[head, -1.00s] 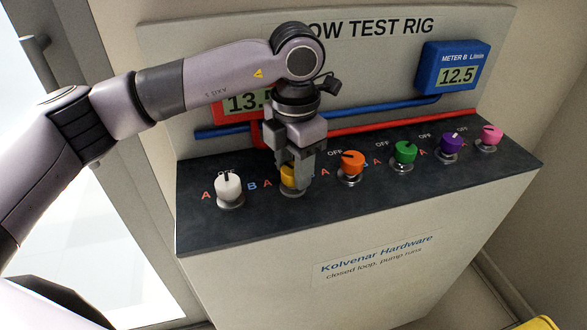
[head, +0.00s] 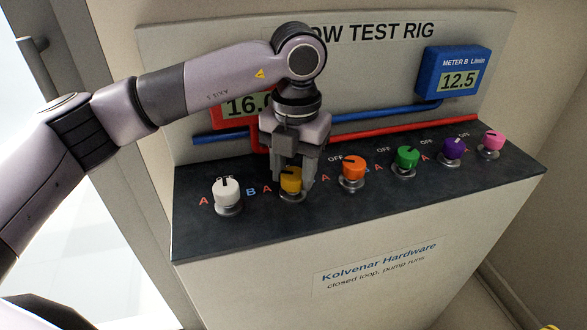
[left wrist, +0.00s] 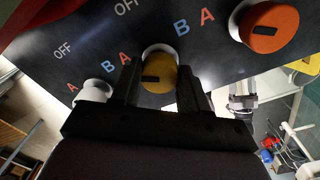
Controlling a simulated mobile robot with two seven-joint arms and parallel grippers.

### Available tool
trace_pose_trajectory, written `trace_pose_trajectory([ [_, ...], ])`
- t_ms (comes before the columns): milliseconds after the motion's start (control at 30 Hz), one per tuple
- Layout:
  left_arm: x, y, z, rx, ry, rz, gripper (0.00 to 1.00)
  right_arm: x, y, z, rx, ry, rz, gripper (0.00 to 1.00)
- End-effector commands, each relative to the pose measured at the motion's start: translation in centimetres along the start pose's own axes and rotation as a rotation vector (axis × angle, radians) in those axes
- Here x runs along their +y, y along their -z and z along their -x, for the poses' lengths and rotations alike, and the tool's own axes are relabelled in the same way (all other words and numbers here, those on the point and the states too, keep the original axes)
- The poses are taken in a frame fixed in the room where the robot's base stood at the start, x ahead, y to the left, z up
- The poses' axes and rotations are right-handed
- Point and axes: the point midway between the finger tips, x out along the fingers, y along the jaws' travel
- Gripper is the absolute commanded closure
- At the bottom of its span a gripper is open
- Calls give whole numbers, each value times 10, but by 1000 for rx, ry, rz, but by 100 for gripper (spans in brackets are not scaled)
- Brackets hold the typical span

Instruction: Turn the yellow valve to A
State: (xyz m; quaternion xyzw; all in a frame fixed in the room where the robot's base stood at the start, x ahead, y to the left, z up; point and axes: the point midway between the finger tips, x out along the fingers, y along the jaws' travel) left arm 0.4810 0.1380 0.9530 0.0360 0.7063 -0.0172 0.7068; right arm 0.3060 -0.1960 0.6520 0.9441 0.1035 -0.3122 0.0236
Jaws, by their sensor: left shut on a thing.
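The yellow valve (head: 291,180) is a round knob with a dark pointer mark, second from the left on the sloping black panel. My left gripper (head: 292,184) is shut on it from above, a finger on either side. In the left wrist view the yellow valve (left wrist: 160,74) sits between the fingers, its dark mark toward the left side, where its red A label is. Its blue B is on the right and OFF is above. A grey and black shape at the right of that view looks like my right gripper (left wrist: 243,98); its jaws are unclear.
A white valve (head: 227,191) stands left of the yellow one. Orange (head: 353,168), green (head: 407,157), purple (head: 453,148) and pink (head: 493,141) valves stand to the right. The red meter (head: 243,105), partly behind my arm, shows about 16; the blue meter (head: 455,76) shows 12.5.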

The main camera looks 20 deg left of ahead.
Motion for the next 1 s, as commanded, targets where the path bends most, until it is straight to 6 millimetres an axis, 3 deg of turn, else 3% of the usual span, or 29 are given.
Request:
trace_pose_trajectory([
  [333,0,-1,1,-2,0,7,86,0,0,0,0,-1,0,31],
  [367,0,-1,1,-2,0,7,50,0,0,0,0,-1,0,31],
  [400,0,-1,1,-2,0,7,36,0,0,0,0,-1,0,31],
  [433,0,-1,0,-2,0,7,30,1,0,0,0,-1,0,31],
  [767,0,-1,3,-2,1,5,30,1,-2,-1,-4,-2,1,31],
  [1000,0,-1,38,-5,2,6,30,2,-3,-1,-5,-3,0,31],
])
